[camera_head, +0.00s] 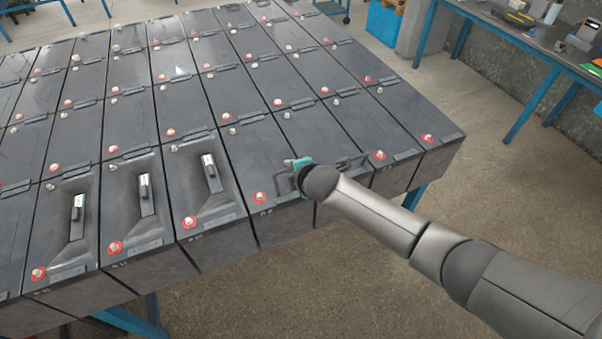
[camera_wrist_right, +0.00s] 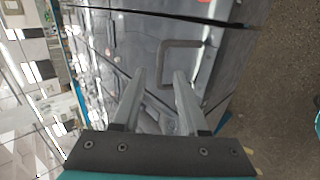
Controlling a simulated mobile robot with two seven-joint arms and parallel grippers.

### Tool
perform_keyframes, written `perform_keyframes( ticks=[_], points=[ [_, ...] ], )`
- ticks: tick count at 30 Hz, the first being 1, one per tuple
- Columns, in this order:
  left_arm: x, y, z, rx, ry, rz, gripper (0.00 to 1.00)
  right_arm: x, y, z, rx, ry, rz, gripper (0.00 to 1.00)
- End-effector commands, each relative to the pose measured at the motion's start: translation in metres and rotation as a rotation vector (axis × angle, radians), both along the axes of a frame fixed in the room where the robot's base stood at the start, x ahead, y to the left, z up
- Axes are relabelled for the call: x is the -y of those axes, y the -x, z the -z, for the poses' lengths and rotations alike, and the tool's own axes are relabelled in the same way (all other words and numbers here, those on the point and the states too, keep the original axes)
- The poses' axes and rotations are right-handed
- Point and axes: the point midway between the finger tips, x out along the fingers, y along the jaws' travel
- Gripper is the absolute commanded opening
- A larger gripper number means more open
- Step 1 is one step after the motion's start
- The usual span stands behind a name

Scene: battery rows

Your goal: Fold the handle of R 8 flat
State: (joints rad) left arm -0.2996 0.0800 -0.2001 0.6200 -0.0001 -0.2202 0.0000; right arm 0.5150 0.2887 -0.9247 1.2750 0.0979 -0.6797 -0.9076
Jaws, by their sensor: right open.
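Dark batteries stand in rows. The front labels are too small to read surely, so I cannot confirm which is R 8. My right gripper (camera_head: 298,168) is over a front-row battery (camera_head: 262,222), just right of three with recessed tops. A dark bent handle (camera_head: 281,184) shows beside the gripper on that battery, partly hidden by my arm. In the right wrist view, a grey U-shaped handle (camera_wrist_right: 181,45) lies ahead of the open fingers (camera_wrist_right: 160,76), with nothing seen between them. I cannot tell whether it touches a finger. My left gripper is out of view.
Three front batteries have recesses with pale-labelled pieces (camera_head: 145,188). Another dark handle (camera_head: 350,162) shows to the right, beyond my wrist. Red and pale terminals (camera_head: 380,155) dot the tops. A workbench (camera_head: 530,42) stands at the right, with open floor (camera_head: 495,165) between.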

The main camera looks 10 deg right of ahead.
Motion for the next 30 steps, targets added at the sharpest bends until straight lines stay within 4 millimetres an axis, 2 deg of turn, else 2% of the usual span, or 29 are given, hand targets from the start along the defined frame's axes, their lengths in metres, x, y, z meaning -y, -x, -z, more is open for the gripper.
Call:
perform_keyframes(
  ticks=[18, 30],
  points=[
    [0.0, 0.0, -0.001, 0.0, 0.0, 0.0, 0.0, 0.014, 0.043, -0.041, 0.001, 0.0, -0.001, 0.43],
    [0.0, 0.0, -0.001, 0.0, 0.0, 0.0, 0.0, 0.016, 0.048, -0.046, 0.001, 0.0, -0.001, 0.43]
  ],
)
